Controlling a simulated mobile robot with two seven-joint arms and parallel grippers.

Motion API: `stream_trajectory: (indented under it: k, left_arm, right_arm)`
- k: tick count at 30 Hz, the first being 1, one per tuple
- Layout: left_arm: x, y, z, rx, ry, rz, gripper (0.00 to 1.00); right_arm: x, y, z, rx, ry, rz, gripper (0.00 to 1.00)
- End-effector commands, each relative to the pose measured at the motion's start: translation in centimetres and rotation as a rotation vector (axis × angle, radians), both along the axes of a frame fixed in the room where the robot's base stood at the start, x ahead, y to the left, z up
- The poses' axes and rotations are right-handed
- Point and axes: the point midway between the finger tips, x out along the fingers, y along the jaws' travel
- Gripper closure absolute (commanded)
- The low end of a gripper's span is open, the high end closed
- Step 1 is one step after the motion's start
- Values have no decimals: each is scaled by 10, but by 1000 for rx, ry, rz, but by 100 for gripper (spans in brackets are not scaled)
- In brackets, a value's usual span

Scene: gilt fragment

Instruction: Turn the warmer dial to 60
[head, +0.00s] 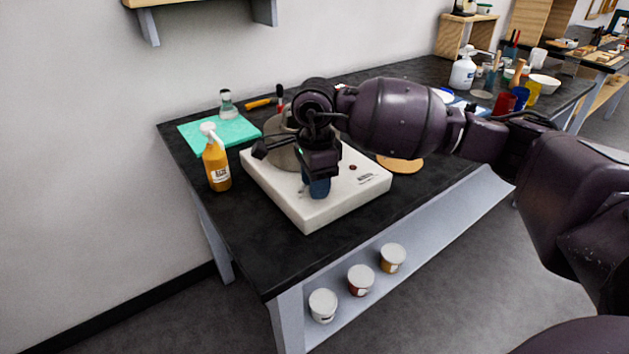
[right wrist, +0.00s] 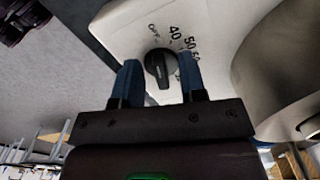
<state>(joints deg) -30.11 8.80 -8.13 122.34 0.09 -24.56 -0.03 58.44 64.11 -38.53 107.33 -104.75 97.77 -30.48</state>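The warmer (head: 290,205) is a white box on the black table, with a round grey-brown pot or plate on top, partly hidden by my right arm. Its black dial (right wrist: 161,66) shows in the right wrist view, with OFF, 40, 50 and a further number, partly legible as 60, printed around it. I cannot tell which mark the dial points at. My right gripper (right wrist: 160,75) is open, its blue fingers on either side of the dial with gaps visible. In the head view the right gripper (head: 317,186) is at the warmer's front face and hides the dial. My left gripper is not in view.
An orange spray bottle (head: 215,163) stands left of the warmer, near a teal mat (head: 236,128) and a small flask (head: 227,103). A round cork-coloured disc (head: 400,164) lies to the right. Several lidded tubs, one being a white-lidded tub (head: 322,305), sit on the lower shelf.

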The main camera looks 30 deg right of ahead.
Motion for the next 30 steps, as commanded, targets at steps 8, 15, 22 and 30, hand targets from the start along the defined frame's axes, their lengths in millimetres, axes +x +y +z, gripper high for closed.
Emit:
stream_trajectory:
  k: [8,15,22,30]
  left_arm:
    - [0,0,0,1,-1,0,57]
    - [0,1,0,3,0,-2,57]
    - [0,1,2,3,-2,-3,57]
    - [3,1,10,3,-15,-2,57]
  right_arm:
    - [0,0,0,1,-1,0,66]
    - [0,0,0,1,0,0,100]
    - [0,0,0,1,-1,-9,100]
    - [1,0,3,1,-4,-106,100]
